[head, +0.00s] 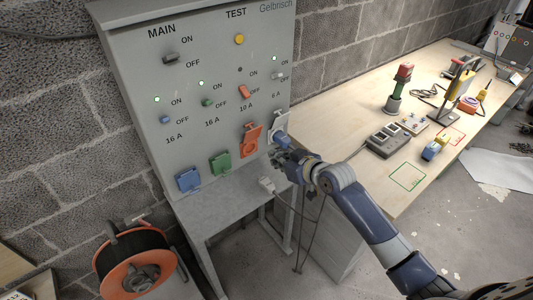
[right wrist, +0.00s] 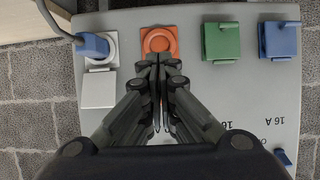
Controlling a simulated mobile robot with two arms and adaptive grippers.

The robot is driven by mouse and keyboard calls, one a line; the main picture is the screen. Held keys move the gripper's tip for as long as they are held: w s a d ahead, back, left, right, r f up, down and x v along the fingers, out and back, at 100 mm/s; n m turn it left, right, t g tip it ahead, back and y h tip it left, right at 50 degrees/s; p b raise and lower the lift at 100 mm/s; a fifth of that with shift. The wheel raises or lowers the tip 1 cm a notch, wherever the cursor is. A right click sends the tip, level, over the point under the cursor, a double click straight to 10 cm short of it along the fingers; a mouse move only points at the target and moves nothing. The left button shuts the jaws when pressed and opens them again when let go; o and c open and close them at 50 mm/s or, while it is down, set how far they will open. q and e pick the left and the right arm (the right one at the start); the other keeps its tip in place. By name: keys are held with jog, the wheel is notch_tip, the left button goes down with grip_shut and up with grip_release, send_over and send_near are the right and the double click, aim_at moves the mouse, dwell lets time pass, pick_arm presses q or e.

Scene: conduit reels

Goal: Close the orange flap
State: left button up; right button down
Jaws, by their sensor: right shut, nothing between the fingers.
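The orange flap (head: 252,132) stands open, raised above its orange socket (head: 247,149), on the sloped grey panel. In the right wrist view the round orange socket (right wrist: 158,40) faces the camera, and the flap (right wrist: 143,88) is mostly hidden behind my fingers. My right gripper (right wrist: 158,58) is shut and empty, its tips over the join between socket and flap; I cannot tell whether they touch. In the head view my right gripper (head: 276,153) is just right of the orange socket. My left gripper is out of view.
Green (head: 220,164) and blue (head: 188,180) flaps are down, left of the orange one. A blue plug (right wrist: 92,45) sits in the light grey socket beside it, its flap (right wrist: 99,89) open. A workbench (head: 345,95) with tools stands right; an orange reel (head: 115,278) is lower left.

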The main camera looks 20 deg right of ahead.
jog(key=shift+p+x, duration=0.4)
jog(key=shift+x, duration=2.5)
jog(key=shift+r, duration=0.1)
